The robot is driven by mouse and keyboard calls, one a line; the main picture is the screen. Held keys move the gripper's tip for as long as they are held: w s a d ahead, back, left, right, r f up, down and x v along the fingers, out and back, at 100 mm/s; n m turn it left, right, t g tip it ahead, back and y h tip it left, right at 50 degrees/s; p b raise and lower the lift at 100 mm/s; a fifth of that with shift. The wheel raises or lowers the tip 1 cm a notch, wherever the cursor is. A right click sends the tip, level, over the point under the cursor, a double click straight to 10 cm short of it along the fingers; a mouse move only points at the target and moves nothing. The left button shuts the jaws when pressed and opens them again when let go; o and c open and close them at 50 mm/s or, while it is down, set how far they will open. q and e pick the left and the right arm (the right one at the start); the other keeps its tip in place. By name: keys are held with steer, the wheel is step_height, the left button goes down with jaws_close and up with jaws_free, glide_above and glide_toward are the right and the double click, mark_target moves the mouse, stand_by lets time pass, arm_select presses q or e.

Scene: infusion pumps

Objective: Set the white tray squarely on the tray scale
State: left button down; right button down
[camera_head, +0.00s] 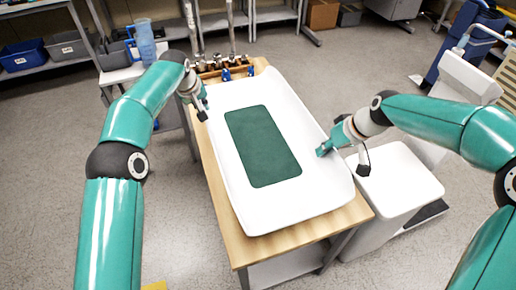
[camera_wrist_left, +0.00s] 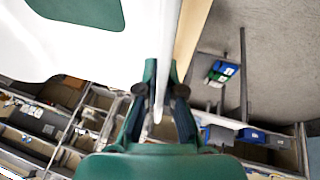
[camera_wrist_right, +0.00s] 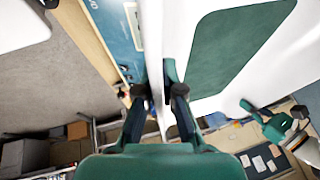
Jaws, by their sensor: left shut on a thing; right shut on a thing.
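The white tray (camera_head: 225,176), with a green mat (camera_head: 262,145) in its middle, lies over the wooden table, its long axis roughly along the table. My left gripper (camera_head: 203,108) is shut on its left rim towards the far end; the left wrist view shows the rim between the fingers (camera_wrist_left: 157,105). My right gripper (camera_head: 324,149) is shut on the right rim; the rim also shows in the right wrist view between the fingers (camera_wrist_right: 161,98). A blue panel with a pale display (camera_wrist_right: 132,22), seemingly the tray scale, shows beside the tray's edge. The tray hides the rest; contact cannot be told.
The wooden table (camera_head: 243,246) shows at its near and left edges. A rack with blue-ended parts (camera_head: 226,72) stands at its far end. A white cabinet (camera_head: 395,190) stands close on the right. A blue jug (camera_head: 145,40) stands on a side table at back left.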

arm_select(q)
steer(key=shift+f+b, duration=0.5)
steer(key=shift+f, duration=0.15)
arm_select(e)
steer(key=shift+f, duration=0.65)
arm_select(q)
steer(key=c, duration=1.3)
jaws_free()
steer(key=shift+r, duration=0.15)
arm_select(e)
steer(key=c, duration=1.3)
jaws_free()
steer(key=shift+r, duration=0.15)
steer(key=shift+r, duration=0.1)
arm_select(q)
steer(key=v, duration=1.1)
steer(key=shift+s+a+r, duration=0.1)
steer(key=shift+s+r, duration=0.2)
arm_select(e)
steer(key=v, duration=1.1)
steer(key=shift+s+d+r, duration=0.15)
steer(key=shift+r, duration=0.15)
